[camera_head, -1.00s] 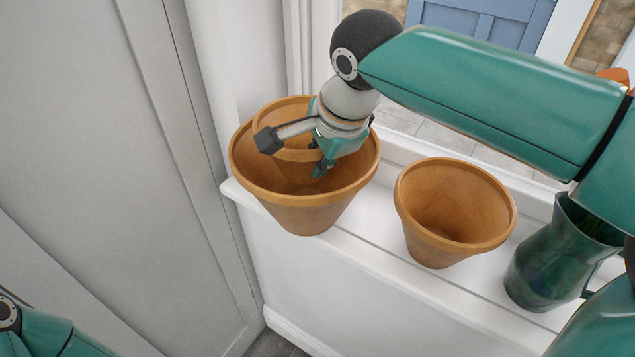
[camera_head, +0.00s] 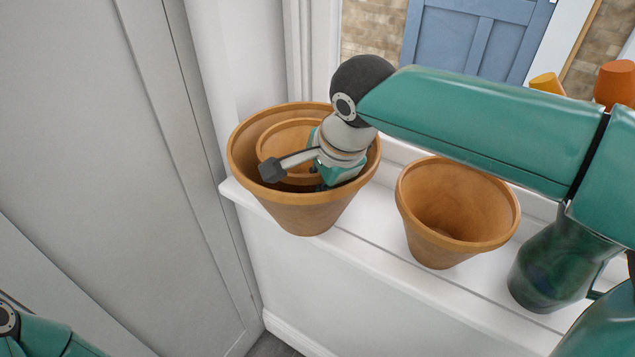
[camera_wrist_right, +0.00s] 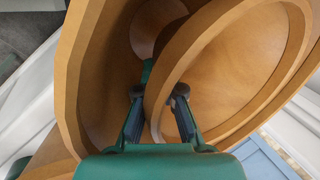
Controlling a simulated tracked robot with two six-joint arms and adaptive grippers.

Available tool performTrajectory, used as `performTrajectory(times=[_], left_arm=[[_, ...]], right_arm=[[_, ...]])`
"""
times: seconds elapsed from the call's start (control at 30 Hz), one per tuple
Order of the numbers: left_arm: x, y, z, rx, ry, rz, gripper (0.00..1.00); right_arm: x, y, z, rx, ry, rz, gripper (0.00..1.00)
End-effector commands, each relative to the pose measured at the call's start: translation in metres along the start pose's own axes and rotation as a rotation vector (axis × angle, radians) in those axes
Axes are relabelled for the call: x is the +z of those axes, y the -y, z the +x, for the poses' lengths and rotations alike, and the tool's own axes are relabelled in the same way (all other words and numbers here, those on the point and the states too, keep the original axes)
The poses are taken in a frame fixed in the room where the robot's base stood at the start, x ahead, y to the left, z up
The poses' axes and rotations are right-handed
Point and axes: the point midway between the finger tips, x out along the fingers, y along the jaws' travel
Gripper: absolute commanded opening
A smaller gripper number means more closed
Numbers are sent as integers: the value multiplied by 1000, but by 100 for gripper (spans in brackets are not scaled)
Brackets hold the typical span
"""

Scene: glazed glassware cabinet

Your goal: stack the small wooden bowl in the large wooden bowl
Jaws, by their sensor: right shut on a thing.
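The large wooden bowl (camera_head: 305,214) looks like an orange-brown flowerpot and stands upright at the left end of the white sill. The small wooden bowl (camera_head: 290,133), of the same colour, is inside it, with its rim at or slightly below the large rim. My right gripper (camera_head: 318,184) reaches into the large bowl and is shut on the small bowl's wall. In the right wrist view the small bowl (camera_wrist_right: 235,75) has its rim between the fingers (camera_wrist_right: 160,100), and the large bowl (camera_wrist_right: 85,50) surrounds it. The small bowl's base is hidden. My left gripper is out of view.
Another empty orange-brown pot (camera_head: 455,205) stands right of the large bowl on the sill (camera_head: 365,250). A dark green jug (camera_head: 550,265) stands further right, partly behind my arm. A grey panel (camera_head: 90,150) is close on the left. Orange objects (camera_head: 615,84) show at upper right.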

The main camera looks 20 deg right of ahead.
Motion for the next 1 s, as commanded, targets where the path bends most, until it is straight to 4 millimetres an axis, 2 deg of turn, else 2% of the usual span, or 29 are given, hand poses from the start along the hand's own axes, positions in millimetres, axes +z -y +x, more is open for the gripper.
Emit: performTrajectory(times=[0.17, 0.2, 0.33, 0.73, 0.9, 1.0], left_arm=[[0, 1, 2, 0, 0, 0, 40], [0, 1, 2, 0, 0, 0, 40], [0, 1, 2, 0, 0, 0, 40], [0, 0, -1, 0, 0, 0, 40], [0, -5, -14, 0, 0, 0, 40], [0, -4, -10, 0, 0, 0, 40]], right_arm=[[0, 0, 2, -1, 0, 0, 0], [0, -1, 3, 2, 0, -1, 11], [0, -1, 3, 2, 0, -1, 31], [1, 0, 0, 4, 0, -2, 31], [1, 6, -14, 1, 1, -2, 31], [1, 6, -31, -5, 1, -2, 31]])
